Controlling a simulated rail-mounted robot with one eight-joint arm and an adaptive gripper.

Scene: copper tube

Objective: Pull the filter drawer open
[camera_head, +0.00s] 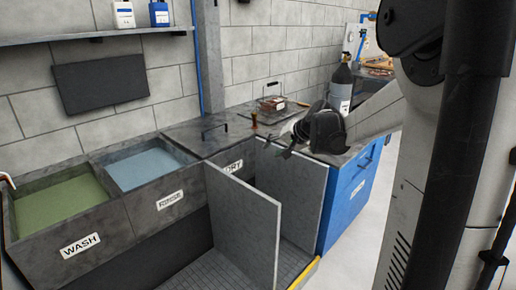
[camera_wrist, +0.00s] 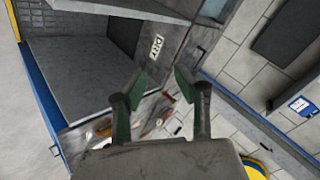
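No drawer in view is legibly marked as the filter drawer. A blue cabinet front (camera_head: 341,217) stands at the right end of the bench, with a small white label (camera_head: 357,188) too small to read. Its front looks closed. My gripper (camera_head: 287,152) is above the bench's dry section, to the left of the blue cabinet and apart from it. In the wrist view my gripper (camera_wrist: 153,100) has its two green-padded fingers spread, with nothing between them. The DRY label (camera_wrist: 156,46) shows beyond the fingertips.
Grey upright panels (camera_head: 246,232) stand open below the dry section. The wash basin (camera_head: 62,205) and rinse basin (camera_head: 145,168) are at the left. A gas cylinder (camera_head: 340,90) stands behind the bench. Open floor (camera_head: 350,265) lies in front of the blue cabinet.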

